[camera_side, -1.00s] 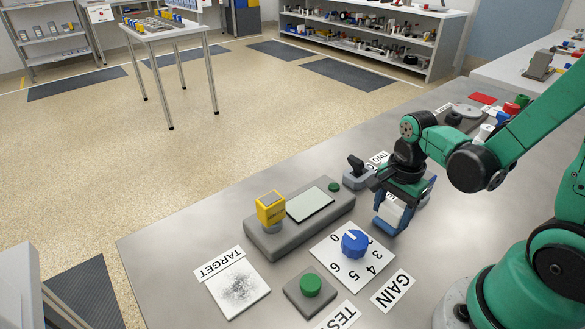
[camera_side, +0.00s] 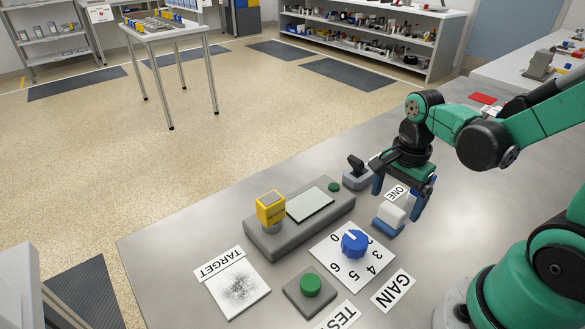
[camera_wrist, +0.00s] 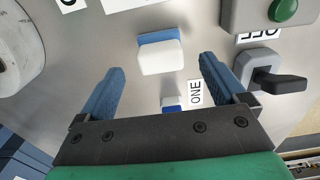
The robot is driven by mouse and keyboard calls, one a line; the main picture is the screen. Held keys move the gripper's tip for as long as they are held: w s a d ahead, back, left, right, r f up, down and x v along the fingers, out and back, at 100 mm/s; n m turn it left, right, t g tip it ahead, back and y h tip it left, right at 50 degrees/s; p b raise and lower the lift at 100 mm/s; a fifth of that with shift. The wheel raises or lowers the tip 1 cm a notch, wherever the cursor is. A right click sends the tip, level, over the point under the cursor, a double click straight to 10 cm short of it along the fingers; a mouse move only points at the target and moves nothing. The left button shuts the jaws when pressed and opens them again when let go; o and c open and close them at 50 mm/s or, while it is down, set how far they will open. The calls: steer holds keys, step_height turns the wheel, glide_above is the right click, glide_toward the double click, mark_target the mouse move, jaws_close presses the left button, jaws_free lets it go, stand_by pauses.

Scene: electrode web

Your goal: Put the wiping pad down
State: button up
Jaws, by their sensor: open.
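The wiping pad (camera_side: 395,212), a white block with a blue underside, rests on the steel bench between the ONE label and the numbered dial plate. In the wrist view the wiping pad (camera_wrist: 160,55) sits ahead of and between the blue fingers, with gaps on both sides. My gripper (camera_side: 400,202) is open and empty, above and slightly behind the pad, not holding it. In the wrist view my gripper (camera_wrist: 162,66) shows its two fingers spread wide. The TARGET plate (camera_side: 240,288) with a dark smudge lies at the front left.
A lever switch (camera_side: 358,174) stands just left of my gripper. A grey console (camera_side: 300,217) with a yellow block, a blue knob (camera_side: 355,243) and a green button (camera_side: 310,285) are nearby. A small blue-and-white thing (camera_wrist: 171,103) shows by the ONE label.

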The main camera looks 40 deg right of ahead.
mark_target(393, 209)
step_height(393, 209, up, 9)
steer(key=w+a+n+t, duration=0.4)
steer(key=a+n+t, duration=0.2)
steer(key=n, duration=1.2)
steer(key=shift+w+f+t, duration=0.15)
steer(key=shift+t, duration=0.45)
steer(key=shift+a, duration=0.1)
steer(key=c, duration=0.3)
steer(key=shift+c, duration=0.2)
